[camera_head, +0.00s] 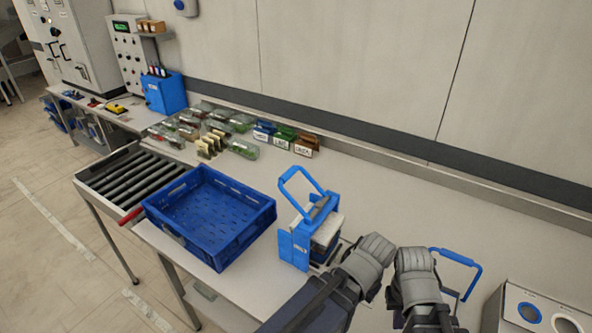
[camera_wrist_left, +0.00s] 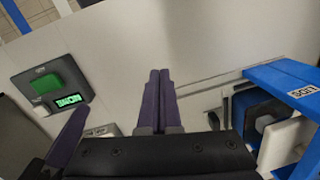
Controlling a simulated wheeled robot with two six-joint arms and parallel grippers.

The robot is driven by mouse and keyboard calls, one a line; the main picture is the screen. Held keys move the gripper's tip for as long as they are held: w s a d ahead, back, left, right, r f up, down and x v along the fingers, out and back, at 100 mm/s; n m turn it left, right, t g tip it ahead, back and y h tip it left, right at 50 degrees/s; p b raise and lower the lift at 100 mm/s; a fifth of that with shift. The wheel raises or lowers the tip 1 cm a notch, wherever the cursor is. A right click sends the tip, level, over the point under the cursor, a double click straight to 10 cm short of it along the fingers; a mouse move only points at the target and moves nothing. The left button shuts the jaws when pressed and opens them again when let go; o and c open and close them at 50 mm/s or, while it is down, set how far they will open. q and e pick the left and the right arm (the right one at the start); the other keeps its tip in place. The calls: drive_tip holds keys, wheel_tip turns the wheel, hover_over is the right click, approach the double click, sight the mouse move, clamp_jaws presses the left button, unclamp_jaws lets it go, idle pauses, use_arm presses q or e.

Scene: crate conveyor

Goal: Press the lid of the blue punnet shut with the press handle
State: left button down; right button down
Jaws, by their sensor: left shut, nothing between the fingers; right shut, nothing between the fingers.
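A second blue handle (camera_head: 458,257) stands to the right, beyond my arms; I cannot tell which one is the press handle. The LIDS stand also shows at the right of the left wrist view (camera_wrist_left: 300,85). My left gripper (camera_wrist_left: 160,75) is shut and empty, near the LIDS stand. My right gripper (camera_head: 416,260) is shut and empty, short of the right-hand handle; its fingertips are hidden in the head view. I cannot pick out the blue punnet.
An empty blue crate (camera_head: 172,228) stands left of the stand, beside a roller conveyor (camera_head: 84,183). Filled clear punnets (camera_head: 240,148) and several coloured label boxes (camera_head: 306,145) line the back. A device with a green display (camera_wrist_left: 50,85) lies nearby. The rear right table is clear.

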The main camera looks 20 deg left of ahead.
use_arm(q)
drive_tip(key=w+a+r+n+p, duration=0.2)
drive_tip(key=w+a+r+p, duration=0.2)
drive_tip(key=a+r+p, duration=0.35)
drive_tip(key=w+a+r+n+p, duration=0.1)
drive_tip(key=w+a+r+p, duration=0.3)
drive_tip(key=r+p, duration=0.55)
drive_tip(key=w+a+r+t+y, duration=0.1)
drive_tip(key=w+r+y, duration=0.8)
drive_tip(key=w, duration=0.3)
drive_tip(key=shift+r+m+t+y, duration=0.2)
drive_tip(key=shift+m+t+y, duration=0.2)
drive_tip(key=shift+w+a, duration=0.15)
